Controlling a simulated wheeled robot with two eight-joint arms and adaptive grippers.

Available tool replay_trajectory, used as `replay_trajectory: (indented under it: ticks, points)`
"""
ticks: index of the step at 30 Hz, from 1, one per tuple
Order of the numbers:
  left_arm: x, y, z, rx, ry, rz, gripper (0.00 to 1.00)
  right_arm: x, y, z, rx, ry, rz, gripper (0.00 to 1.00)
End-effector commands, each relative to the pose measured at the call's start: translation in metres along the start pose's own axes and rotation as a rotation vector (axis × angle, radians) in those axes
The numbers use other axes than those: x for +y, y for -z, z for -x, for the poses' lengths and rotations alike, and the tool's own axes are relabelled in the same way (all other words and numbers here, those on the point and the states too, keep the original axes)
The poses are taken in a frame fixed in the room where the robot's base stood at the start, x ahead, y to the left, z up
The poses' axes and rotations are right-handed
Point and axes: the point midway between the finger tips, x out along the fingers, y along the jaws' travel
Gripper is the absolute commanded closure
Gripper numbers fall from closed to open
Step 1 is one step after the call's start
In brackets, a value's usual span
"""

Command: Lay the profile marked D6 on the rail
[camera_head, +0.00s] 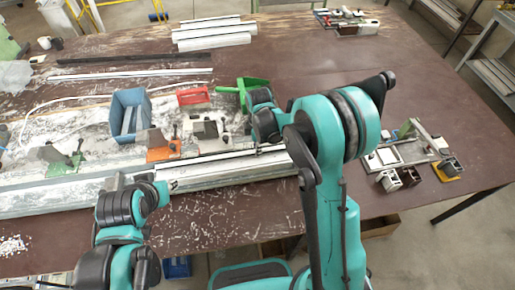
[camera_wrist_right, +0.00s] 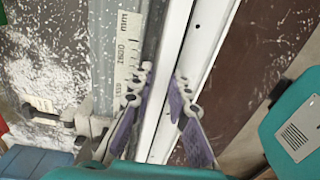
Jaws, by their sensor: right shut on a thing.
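A long white profile (camera_wrist_right: 165,75) runs between the purple-padded fingers of my right gripper (camera_wrist_right: 158,118), which is shut on it in the right wrist view. No D6 mark is legible on it. The grey rail (camera_wrist_right: 108,40) with a millimetre scale lies close beside the profile; I cannot tell whether they touch. In the head view the rail (camera_head: 60,197) crosses the front of the bench, with the white profile (camera_head: 230,166) along its right part. The right arm mostly hides the right gripper there. My left gripper (camera_head: 172,186) is by the rail's front edge; its fingers are unclear.
A blue bin (camera_head: 130,115), an orange clamp (camera_head: 162,150), a green clamp (camera_head: 65,163) and a red box (camera_head: 192,95) stand behind the rail. White profiles (camera_head: 214,35) lie at the back. Small parts (camera_head: 410,155) sit at right.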

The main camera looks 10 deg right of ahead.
Motion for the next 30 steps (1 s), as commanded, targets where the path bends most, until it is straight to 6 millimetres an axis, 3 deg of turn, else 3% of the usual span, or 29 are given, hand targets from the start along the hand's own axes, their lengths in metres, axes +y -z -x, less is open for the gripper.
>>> replay_trajectory:
  ticks: [1,2,4,17,30]
  points:
    - [0.000,-0.001,-0.001,0.000,0.000,0.000,0.69,0.000,0.000,-0.001,0.001,0.000,0.000,1.00]
    - [0.000,-0.001,-0.001,0.000,0.000,0.000,0.69,0.000,0.000,-0.001,0.001,0.000,0.000,0.78]
    - [0.000,-0.001,-0.001,0.000,0.000,0.000,0.69,0.000,0.000,-0.001,0.001,0.000,0.000,0.60]
    - [0.000,-0.001,-0.001,0.000,0.000,0.000,0.69,0.000,0.000,0.006,-0.001,0.000,0.000,0.59]
    - [0.000,-0.001,-0.001,0.000,0.000,0.000,0.69,-0.001,0.000,0.094,0.000,0.000,0.000,0.59]
